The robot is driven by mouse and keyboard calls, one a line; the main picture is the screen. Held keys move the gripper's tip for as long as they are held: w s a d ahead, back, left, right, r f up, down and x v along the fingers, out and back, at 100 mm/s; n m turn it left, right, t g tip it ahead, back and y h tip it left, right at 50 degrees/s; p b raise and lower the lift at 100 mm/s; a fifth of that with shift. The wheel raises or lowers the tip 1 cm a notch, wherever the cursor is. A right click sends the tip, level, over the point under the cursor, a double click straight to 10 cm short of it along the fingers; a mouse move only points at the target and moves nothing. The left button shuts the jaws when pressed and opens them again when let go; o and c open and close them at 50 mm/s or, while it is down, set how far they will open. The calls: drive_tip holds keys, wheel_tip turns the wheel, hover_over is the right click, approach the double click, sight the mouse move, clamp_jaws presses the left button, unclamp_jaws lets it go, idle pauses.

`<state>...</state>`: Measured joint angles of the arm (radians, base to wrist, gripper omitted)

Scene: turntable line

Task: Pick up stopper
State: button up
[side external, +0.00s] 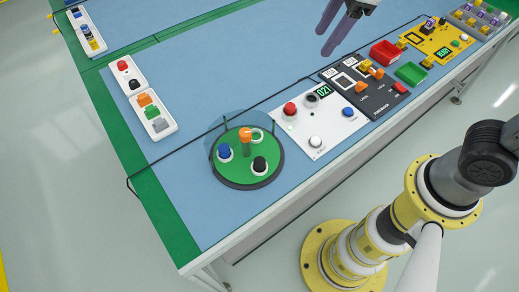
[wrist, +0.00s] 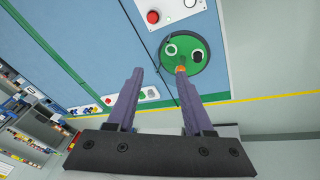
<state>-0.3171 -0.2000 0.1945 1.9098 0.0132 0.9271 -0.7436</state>
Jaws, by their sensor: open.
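A round green turntable (side external: 232,173) with a dark rim sits near the table's front left corner. On it are an orange-topped post (side external: 246,136), a blue round piece (side external: 224,151), a black round piece (side external: 259,166) and a white ring (side external: 258,135). I cannot tell for certain which piece is the stopper. My gripper (side external: 323,43), with two purple fingers, is open and empty, high above the table and apart from the turntable. In the wrist view the turntable (wrist: 187,80) shows beyond my gripper (wrist: 159,72), and one fingertip partly covers the orange top.
A clear curved guard (side external: 218,125) stands behind the turntable. A white panel (side external: 312,140) with buttons, a dark panel (side external: 360,93), a red bin (side external: 386,53) and a green bin (side external: 411,73) lie to the right. White trays (side external: 155,123) lie left. The blue mat between is clear.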

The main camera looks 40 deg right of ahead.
drive_tip(key=w+a+f+n+g, duration=0.2)
drive_tip(key=w+a+f+n, duration=0.15)
drive_tip(key=a+f, duration=0.65)
drive_tip(key=n+g+h, duration=0.1)
drive_tip(key=n+g, duration=0.1)
hover_over(259, 161)
wheel_tip(259, 161, down, 13)
drive_tip(key=shift+s+a+f, duration=0.1)
drive_tip(key=shift+a, duration=0.05)
drive_tip(key=shift+d+f, duration=0.2)
drive_tip(key=shift+f, duration=2.4)
clamp_jaws()
